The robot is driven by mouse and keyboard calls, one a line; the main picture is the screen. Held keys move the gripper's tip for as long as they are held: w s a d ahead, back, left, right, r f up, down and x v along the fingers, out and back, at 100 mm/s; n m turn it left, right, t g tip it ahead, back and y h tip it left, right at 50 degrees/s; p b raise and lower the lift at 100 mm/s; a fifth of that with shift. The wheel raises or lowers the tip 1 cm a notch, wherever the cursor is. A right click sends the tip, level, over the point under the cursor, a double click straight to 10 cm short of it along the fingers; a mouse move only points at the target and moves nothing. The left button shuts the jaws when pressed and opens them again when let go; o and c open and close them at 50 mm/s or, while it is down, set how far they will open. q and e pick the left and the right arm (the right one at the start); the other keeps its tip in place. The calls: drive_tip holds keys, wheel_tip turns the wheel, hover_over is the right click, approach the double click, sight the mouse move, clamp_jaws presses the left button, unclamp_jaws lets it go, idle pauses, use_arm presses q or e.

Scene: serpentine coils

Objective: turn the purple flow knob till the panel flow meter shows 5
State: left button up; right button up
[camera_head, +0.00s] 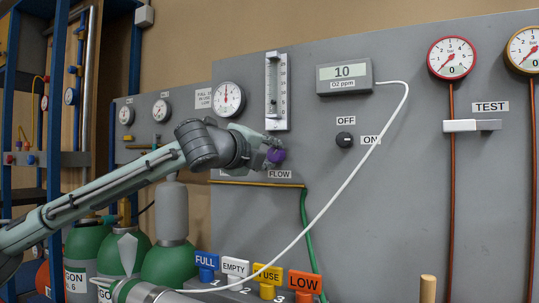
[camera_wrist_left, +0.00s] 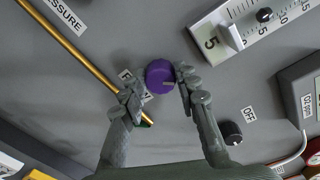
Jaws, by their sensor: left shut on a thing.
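The purple flow knob (camera_head: 276,156) is on the grey panel, above the FLOW label. My left gripper (camera_head: 266,151) reaches it from the left. In the left wrist view the knob (camera_wrist_left: 160,77) sits between the two fingers of the left gripper (camera_wrist_left: 161,84), which are shut on its sides. A pale pointer mark shows on the knob's right side. The flow meter (camera_head: 272,92) is a vertical scale tube just above the knob. It also shows in the left wrist view (camera_wrist_left: 237,34), with a dark round bead on it. Its exact reading is too small to tell.
An O2 display (camera_head: 344,77) reads 10, with a white hose (camera_head: 357,165) running down from it. A black OFF/ON knob (camera_head: 345,140) is to the right. Green cylinders (camera_head: 170,262) stand below my left arm. Coloured label tags (camera_head: 268,275) line the lower front.

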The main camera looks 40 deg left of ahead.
idle(0.3)
use_arm(q)
drive_tip(key=o, duration=1.2)
drive_tip(key=shift+c, duration=0.2)
drive_tip(key=shift+v, duration=0.85)
drive_tip(key=v, duration=0.5)
drive_tip(key=shift+s+d, duration=0.15)
drive_tip(key=shift+s, duration=0.2)
